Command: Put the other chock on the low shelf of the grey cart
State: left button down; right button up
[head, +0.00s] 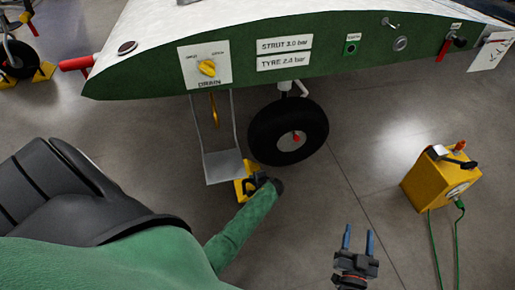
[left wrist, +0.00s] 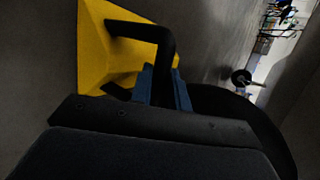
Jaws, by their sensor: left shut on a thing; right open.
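A yellow chock (head: 240,190) with a black handle is just left of and below the black wheel (head: 289,131) in the head view. My left gripper (head: 258,182) is shut on the chock's handle. In the left wrist view the blue fingers (left wrist: 163,88) are at the black handle (left wrist: 150,33) of the yellow chock (left wrist: 95,45). I cannot tell whether the chock touches the floor. My right gripper (head: 358,240) is open and empty above the floor at the lower right. The grey cart cannot be made out in either view.
A green panel (head: 340,65) with labels and controls hangs over the wheel. A grey step plate (head: 223,167) hangs on rods close to the chock. A yellow box (head: 440,178) with a green cable stands at right. Another wheel (head: 18,58) with yellow chocks (head: 44,72) is at far left.

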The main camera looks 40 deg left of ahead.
pick_arm(q)
jog(key=shift+s+d+r+p, duration=0.25)
jog(key=shift+d+p, duration=0.1)
jog(key=shift+s+d+r+p, duration=0.1)
jog(key=shift+s+d+p, duration=0.2)
jog(key=shift+s+d, duration=0.1)
pick_arm(e)
jog(key=shift+s+d+f+g+h+p, duration=0.4)
jog(key=shift+s+f+g, duration=2.65)
jog(key=shift+f, duration=3.7)
jog(key=shift+s+d+f+g+h+p, duration=0.4)
jog(key=shift+s+f+g, duration=1.65)
jog(key=shift+s+f, duration=3.35)
pick_arm(q)
jog(key=s+d+r+p, duration=0.3)
jog(key=s+d+p, duration=0.3)
jog(key=s+d, duration=0.2)
jog(key=shift+s+d+r, duration=0.15)
jog(key=shift+d+r, duration=0.15)
jog(key=shift+d, duration=0.7)
pick_arm(e)
jog(key=shift+w+a+r+g, duration=0.15)
jog(key=shift+w+r, duration=0.3)
jog(key=shift+r, duration=0.25)
jog(key=shift+w+d+r+g, duration=0.15)
jog(key=shift+w+r, duration=0.25)
jog(key=shift+r, duration=0.3)
jog(key=shift+a, duration=0.1)
